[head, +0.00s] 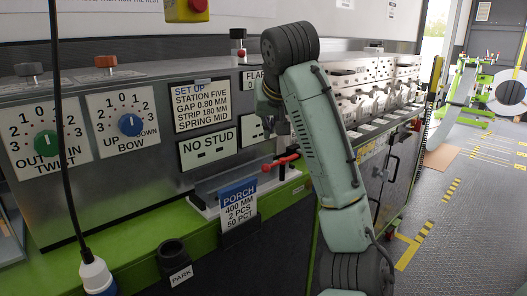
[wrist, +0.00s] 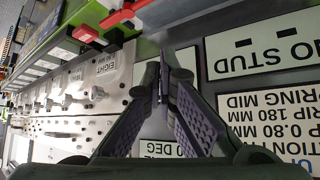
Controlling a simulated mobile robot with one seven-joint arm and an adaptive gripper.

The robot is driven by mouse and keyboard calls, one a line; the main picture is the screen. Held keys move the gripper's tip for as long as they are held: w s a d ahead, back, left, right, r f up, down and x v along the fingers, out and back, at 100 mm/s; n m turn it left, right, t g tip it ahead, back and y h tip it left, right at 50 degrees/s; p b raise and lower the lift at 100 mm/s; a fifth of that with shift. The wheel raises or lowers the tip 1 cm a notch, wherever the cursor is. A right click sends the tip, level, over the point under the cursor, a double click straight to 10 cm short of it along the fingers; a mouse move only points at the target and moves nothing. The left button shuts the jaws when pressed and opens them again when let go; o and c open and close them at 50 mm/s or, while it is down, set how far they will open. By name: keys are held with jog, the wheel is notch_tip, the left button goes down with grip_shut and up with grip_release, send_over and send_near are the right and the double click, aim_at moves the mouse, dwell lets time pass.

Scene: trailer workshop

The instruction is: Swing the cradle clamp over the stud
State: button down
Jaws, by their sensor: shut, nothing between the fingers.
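A red-handled lever (head: 280,162), which looks like the cradle clamp, sticks out over the green ledge below the "NO STUD" sign. Red parts of it show upside down at the top of the wrist view (wrist: 122,16). I cannot make out the stud for certain. My gripper (head: 270,118) is in front of the grey panel, above and apart from the red lever, partly hidden by my arm. In the wrist view my gripper (wrist: 162,75) has its two dark fingers meeting at the tips, with nothing between them.
A "NO STUD" sign (head: 208,148) and a "SET UP" sign (head: 202,104) are on the panel close to my gripper. A blue "PORCH" card (head: 238,203) hangs at the green ledge (head: 130,238). A black cup marked "PARK" (head: 174,258) stands in front. Floor (head: 470,215) is clear at right.

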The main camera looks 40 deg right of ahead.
aim_at(281, 162)
jog(key=p+x, duration=0.2)
jog(key=x, duration=0.7)
jog(key=shift+w+d+f+p, duration=0.15)
jog(key=shift+w+f+p, duration=0.05)
jog(key=shift+f+p, duration=0.1)
jog(key=s, duration=0.1)
jog(key=a, duration=0.1)
jog(key=s, duration=0.1)
jog(key=shift+s+a+f+p, duration=0.2)
jog(key=shift+s+f+p, duration=0.1)
jog(key=shift+p, duration=0.05)
jog(key=shift+s+a+f, duration=0.25)
jog(key=shift+s+a, duration=0.05)
jog(key=shift+s, duration=0.05)
jog(key=shift+s+d, duration=0.15)
